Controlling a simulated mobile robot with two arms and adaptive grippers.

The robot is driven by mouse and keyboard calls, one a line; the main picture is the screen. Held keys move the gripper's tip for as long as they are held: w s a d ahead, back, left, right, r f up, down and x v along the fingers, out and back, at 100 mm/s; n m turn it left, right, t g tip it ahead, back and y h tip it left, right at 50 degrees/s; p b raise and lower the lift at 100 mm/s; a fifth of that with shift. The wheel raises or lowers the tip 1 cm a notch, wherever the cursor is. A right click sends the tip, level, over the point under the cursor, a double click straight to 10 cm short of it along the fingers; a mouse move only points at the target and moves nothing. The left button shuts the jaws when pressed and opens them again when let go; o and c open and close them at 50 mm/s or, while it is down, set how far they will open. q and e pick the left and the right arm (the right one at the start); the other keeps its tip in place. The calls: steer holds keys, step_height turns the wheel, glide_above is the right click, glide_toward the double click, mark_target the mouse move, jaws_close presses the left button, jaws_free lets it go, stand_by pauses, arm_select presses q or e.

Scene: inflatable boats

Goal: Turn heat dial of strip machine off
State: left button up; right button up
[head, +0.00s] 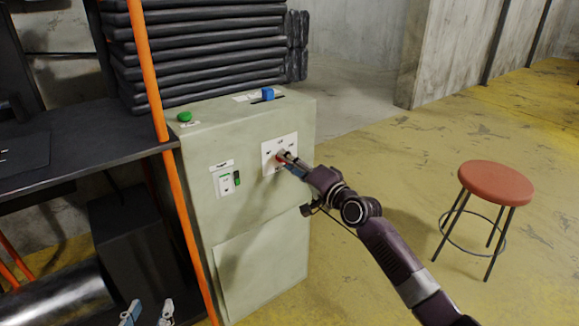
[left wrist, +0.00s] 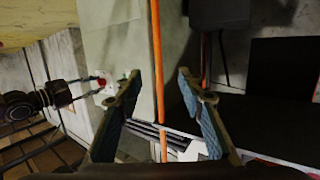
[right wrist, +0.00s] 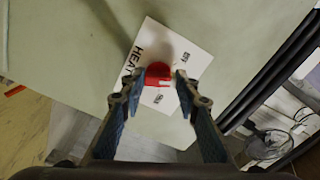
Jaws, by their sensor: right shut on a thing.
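The strip machine (head: 260,225) is a pale green cabinet in the middle of the head view. Its red heat dial (right wrist: 158,72) sits on a white plate (right wrist: 190,50) lettered "HEAT". The dial also shows small in the head view (head: 280,158) and in the left wrist view (left wrist: 101,82). My right gripper (right wrist: 157,80) has its fingertips on either side of the dial and is shut on it. My left gripper (head: 147,313) is at the bottom left of the head view. In the left wrist view (left wrist: 159,75) its fingers are wide apart and empty.

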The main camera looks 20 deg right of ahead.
arm_select(q)
step_height(320, 180, up, 7)
steer(key=d+t+h+b, duration=0.1)
steer(key=t, duration=0.2)
steer(key=shift+w+f, duration=0.2)
steer(key=shift+w, duration=0.15)
arm_select(e)
steer(key=shift+f+n, duration=0.15)
steer(key=shift+n, duration=1.5)
steer(key=shift+f+n, duration=0.15)
steer(key=shift+n, duration=1.5)
arm_select(q)
steer(key=shift+r, duration=0.1)
arm_select(e)
steer(key=o, duration=1.2)
steer(key=shift+r, duration=0.1)
steer(key=shift+c, duration=0.2)
steer(key=shift+s, duration=0.15)
steer(key=v, duration=1.1)
steer(key=shift+s+d, duration=0.15)
steer(key=shift+s, duration=0.25)
